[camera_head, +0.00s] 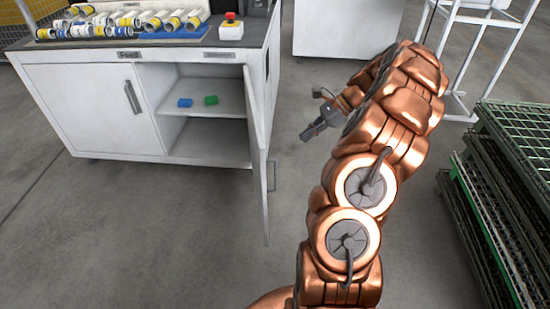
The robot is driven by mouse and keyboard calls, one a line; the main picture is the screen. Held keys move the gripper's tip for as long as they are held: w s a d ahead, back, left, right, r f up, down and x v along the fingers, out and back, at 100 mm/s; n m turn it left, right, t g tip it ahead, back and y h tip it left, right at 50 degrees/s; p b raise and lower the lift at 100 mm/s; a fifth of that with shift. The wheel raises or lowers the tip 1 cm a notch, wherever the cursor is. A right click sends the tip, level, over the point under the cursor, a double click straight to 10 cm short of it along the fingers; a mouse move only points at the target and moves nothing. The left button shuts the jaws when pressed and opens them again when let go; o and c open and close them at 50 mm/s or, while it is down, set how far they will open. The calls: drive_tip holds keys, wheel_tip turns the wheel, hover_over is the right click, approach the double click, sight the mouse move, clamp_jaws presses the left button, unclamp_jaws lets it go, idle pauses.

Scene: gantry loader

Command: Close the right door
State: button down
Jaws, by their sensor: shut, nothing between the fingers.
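The white cabinet (93,105) stands at the left. Its right door (256,150) is wide open, swung out toward me and seen nearly edge-on. The door's handle (271,176) shows on its right-hand face. The left door (95,110) is shut. Behind the open door, the compartment shows a shelf with a blue block (185,103) and a green block (211,100). My gripper (306,137) is shut and empty, to the right of the open door and apart from it in the picture. My copper arm hides part of the floor behind it.
Green crates (515,150) are stacked at the right. A white rack (480,22) and a white unit (345,28) stand behind. Floor between door and arm is clear.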

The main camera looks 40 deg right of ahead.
sight(262, 157)
drive_tip(key=a+r+x, duration=0.1)
drive_tip(key=x, duration=1.1)
drive_tip(key=shift+w+a, duration=0.5)
drive_tip(key=shift+a+r, duration=0.1)
drive_tip(key=shift+r, duration=0.05)
